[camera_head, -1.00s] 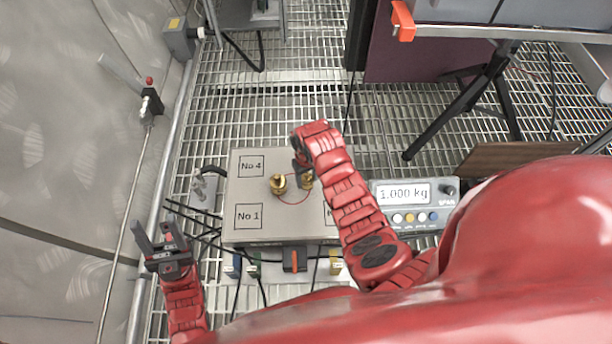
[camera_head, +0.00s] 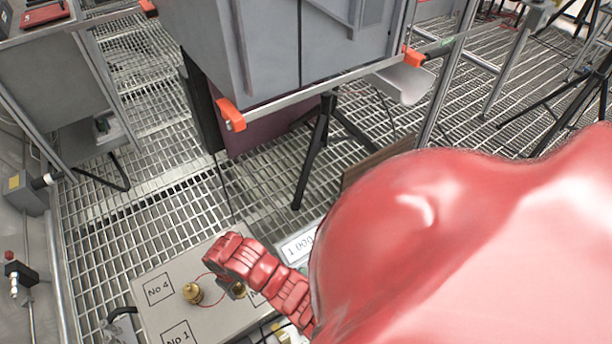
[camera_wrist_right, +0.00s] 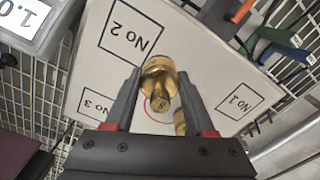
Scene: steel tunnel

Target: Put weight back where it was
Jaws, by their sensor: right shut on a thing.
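A brass weight (camera_wrist_right: 159,78) sits between the fingers of my right gripper (camera_wrist_right: 158,90), which is shut on it. In the head view my right gripper (camera_head: 230,283) is over the right part of the grey scale plate (camera_head: 213,318). A second brass weight (camera_head: 192,292) stands on the plate to its left; it shows partly in the wrist view (camera_wrist_right: 180,121). The plate has a red circle and marked squares No 4 (camera_head: 159,290), No 1 (camera_head: 177,335), No 2 (camera_wrist_right: 130,38) and No 3 (camera_wrist_right: 97,105). I cannot tell whether the held weight touches the plate.
The scale display (camera_head: 299,247) is partly hidden by my red body. A tripod stand (camera_head: 316,150) and a grey cabinet (camera_head: 270,45) stand behind on the grating floor (camera_head: 150,225). Connectors and cables (camera_wrist_right: 275,45) lie along one plate edge.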

